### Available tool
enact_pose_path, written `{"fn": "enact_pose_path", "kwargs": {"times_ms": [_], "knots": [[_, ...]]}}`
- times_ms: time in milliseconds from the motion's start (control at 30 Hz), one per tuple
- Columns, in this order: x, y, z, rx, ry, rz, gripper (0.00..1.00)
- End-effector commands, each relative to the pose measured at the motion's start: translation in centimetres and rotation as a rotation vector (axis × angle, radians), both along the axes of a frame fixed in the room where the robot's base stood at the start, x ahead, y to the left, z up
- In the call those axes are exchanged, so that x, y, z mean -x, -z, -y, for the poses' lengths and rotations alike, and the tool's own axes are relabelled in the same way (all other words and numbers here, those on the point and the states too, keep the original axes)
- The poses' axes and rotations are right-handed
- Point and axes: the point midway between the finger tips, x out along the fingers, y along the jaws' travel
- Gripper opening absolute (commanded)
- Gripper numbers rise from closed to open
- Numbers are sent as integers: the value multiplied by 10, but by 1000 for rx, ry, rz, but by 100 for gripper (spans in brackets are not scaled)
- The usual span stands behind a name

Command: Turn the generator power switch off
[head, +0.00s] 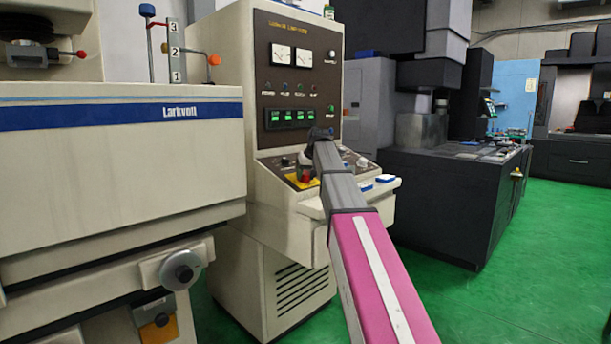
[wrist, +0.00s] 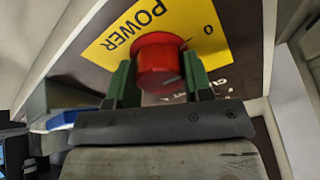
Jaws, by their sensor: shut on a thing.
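The generator power switch is a red round knob (wrist: 160,62) on a yellow plate (wrist: 118,30) lettered POWER, with a 0 mark to the right in the wrist view. My gripper (wrist: 160,85) is shut on the red knob, one green finger on each side. My gripper's fingers are hard to make out there, as my arm reaches across the console. Which mark the knob points to is unclear.
Meters (head: 282,55) and a lit green display (head: 290,115) sit on the upright panel above. A beige machine (head: 120,195) with a blue stripe stands close on the left. Dark machines (head: 455,190) stand to the right, with open green floor (head: 455,300) in front.

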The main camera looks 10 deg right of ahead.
Motion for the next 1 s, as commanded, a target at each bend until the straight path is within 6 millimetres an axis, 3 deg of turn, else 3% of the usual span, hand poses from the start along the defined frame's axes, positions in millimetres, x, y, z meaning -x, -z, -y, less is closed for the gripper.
{"fn": "enact_pose_path", "kwargs": {"times_ms": [100, 133, 200, 567, 1000], "knots": [[1, 2, 0, 3, -3, -3, 23], [1, 2, 0, 3, -3, -3, 53], [1, 2, 0, 2, -2, -3, 72], [2, -3, 1, 0, -1, 0, 72], [33, -67, 17, 1, 0, 0, 72]]}}
